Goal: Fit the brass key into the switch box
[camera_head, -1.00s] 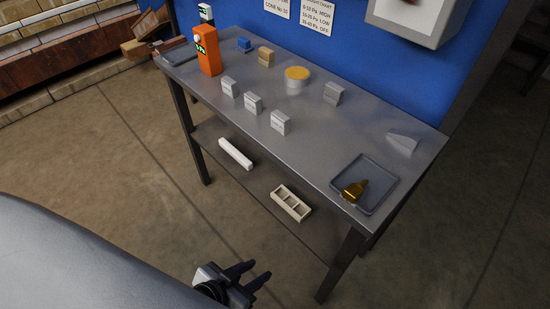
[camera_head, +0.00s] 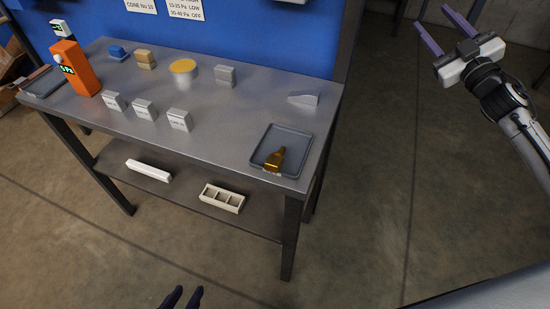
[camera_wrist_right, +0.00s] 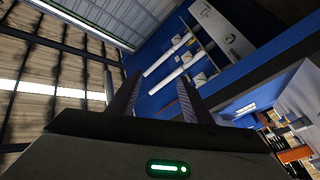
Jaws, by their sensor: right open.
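The brass key (camera_head: 275,157) lies in a shallow grey tray (camera_head: 299,132) at the right end of the metal table. It overlaps the tray's near edge in the picture. The switch box is not clearly seen; only a pale sliver shows at the top edge of the head view. My right gripper (camera_head: 434,20) is open and empty, raised at the upper right, well away from the key. Its fingers also show in the right wrist view (camera_wrist_right: 160,97), with nothing between them. My left gripper (camera_head: 184,296) shows only fingertips, apart, at the bottom edge.
The table (camera_head: 225,125) holds an orange meter (camera_head: 76,68), a yellow-topped tub (camera_head: 183,72), several small blocks and a grey wedge (camera_head: 304,99). A lower shelf carries a white bar (camera_head: 148,171) and a divided box (camera_head: 222,199). The floor right of the table is clear.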

